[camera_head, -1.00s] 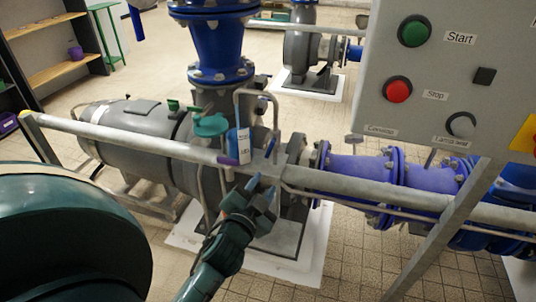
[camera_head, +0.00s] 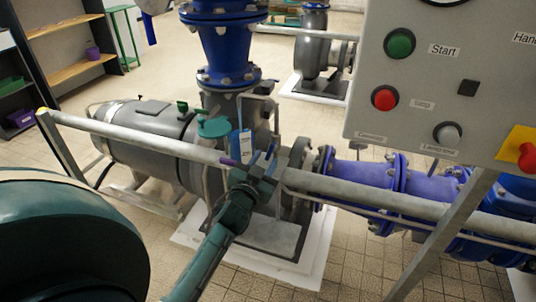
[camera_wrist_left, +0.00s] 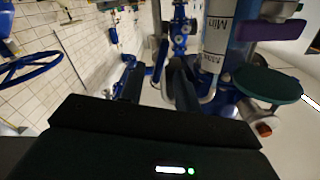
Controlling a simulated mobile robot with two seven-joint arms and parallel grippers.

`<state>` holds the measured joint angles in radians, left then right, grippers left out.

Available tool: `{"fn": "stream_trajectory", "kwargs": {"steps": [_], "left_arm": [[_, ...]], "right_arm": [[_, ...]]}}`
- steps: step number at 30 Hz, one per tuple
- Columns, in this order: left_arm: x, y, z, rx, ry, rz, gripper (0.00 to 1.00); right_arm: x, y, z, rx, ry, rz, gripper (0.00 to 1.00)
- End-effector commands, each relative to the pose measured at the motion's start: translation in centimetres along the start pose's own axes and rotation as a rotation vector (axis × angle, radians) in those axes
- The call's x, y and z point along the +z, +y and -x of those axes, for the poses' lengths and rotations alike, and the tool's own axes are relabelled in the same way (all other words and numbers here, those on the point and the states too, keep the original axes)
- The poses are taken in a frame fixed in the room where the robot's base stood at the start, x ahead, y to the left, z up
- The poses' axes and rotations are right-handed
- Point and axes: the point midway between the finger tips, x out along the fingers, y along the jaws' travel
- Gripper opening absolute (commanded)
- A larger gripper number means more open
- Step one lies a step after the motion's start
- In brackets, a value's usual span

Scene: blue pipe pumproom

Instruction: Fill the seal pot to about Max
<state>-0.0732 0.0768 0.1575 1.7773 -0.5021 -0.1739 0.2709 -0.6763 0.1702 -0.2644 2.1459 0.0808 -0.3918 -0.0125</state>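A teal round-topped part (camera_head: 214,127) stands beside the pump behind the rail; I take it for the seal pot's top, but cannot be sure. Next to it is an upright blue-and-white level strip (camera_head: 244,142). In the left wrist view the strip (camera_wrist_left: 215,40) shows "Min" lettering, with a teal disc (camera_wrist_left: 268,84) and a purple piece (camera_wrist_left: 258,28) beside it. The liquid level cannot be read. My left gripper (camera_head: 263,160) is at the rail, just below the strip, fingers apart and empty. It also shows in the left wrist view (camera_wrist_left: 155,82). My right gripper is not in view.
A grey rail (camera_head: 330,187) crosses in front of the pump (camera_head: 150,135). A grey control panel (camera_head: 430,90) with green and red buttons stands at the right. Blue pipes (camera_head: 430,185) run right behind the rail. Shelves (camera_head: 70,40) stand at the back left.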

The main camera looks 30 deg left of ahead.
Motion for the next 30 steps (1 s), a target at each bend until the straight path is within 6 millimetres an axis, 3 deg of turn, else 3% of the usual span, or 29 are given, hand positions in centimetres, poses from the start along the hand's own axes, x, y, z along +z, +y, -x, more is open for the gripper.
{"fn": "stream_trajectory", "kwargs": {"steps": [6,18,30], "left_arm": [[0.0,0.0,-2.8,0.000,0.001,0.000,0.33],[0.0,0.0,-3.4,0.001,0.000,0.000,0.32],[0.0,0.0,-3.3,0.001,-0.001,0.000,0.00]], "right_arm": [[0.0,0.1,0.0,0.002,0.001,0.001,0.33],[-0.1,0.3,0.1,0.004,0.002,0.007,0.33],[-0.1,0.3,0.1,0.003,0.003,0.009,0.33]]}}
